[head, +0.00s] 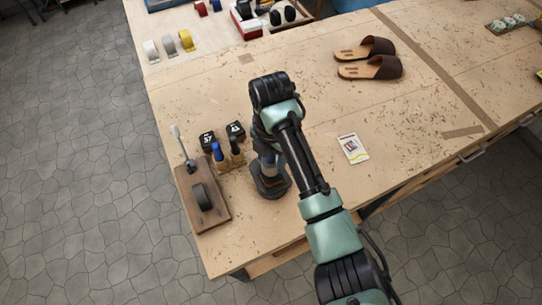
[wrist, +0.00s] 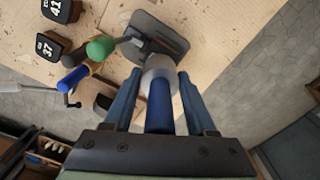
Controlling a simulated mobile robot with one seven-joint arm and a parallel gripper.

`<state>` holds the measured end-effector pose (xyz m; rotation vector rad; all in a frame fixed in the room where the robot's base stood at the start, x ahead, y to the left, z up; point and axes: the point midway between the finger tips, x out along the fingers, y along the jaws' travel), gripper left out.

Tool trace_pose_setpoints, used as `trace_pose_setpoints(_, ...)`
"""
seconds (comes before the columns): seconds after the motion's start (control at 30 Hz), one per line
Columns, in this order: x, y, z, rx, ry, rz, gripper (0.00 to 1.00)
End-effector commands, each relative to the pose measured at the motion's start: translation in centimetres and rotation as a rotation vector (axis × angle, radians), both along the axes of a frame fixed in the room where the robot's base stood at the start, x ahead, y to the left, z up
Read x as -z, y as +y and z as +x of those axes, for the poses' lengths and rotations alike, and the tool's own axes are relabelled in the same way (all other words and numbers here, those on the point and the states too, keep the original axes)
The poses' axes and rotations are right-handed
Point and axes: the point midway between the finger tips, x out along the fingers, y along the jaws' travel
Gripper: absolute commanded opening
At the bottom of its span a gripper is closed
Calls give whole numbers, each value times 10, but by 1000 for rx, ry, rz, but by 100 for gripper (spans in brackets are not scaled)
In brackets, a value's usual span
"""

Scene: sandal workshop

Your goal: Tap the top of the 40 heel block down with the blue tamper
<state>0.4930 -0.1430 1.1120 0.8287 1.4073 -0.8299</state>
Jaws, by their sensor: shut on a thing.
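My gripper (wrist: 158,100) is shut on the blue tamper (wrist: 159,105), with a finger on each side of its blue handle. The tamper's pale round head points away from my palm. In the head view my gripper (head: 268,150) points down, with the pale head (head: 270,170) below it. A dark flat piece with a slot (wrist: 172,37) lies under and beyond the head; its dark form also shows in the head view (head: 272,188). I cannot tell whether the head touches it. No 40 label is readable; dark blocks marked 41 (wrist: 57,9) and 37 (wrist: 46,47) stand to the left.
Sandals (head: 370,68) and a small card (head: 353,148) lie to the right. The bench's front edge is close.

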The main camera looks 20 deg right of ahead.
Motion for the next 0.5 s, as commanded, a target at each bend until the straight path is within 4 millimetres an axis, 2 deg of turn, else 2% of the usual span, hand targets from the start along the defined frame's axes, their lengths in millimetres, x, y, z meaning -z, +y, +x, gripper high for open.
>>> trace_pose_setpoints(0.03, -6, 0, 0, -1, -1, 0, 0)
trace_pose_setpoints(0.27, -1, 0, 0, -1, 0, -1, 0)
trace_pose_setpoints(0.37, 10, 0, 0, 0, 0, 0, 0)
trace_pose_setpoints(0.5, 39, 0, 0, -1, 1, 0, 0)
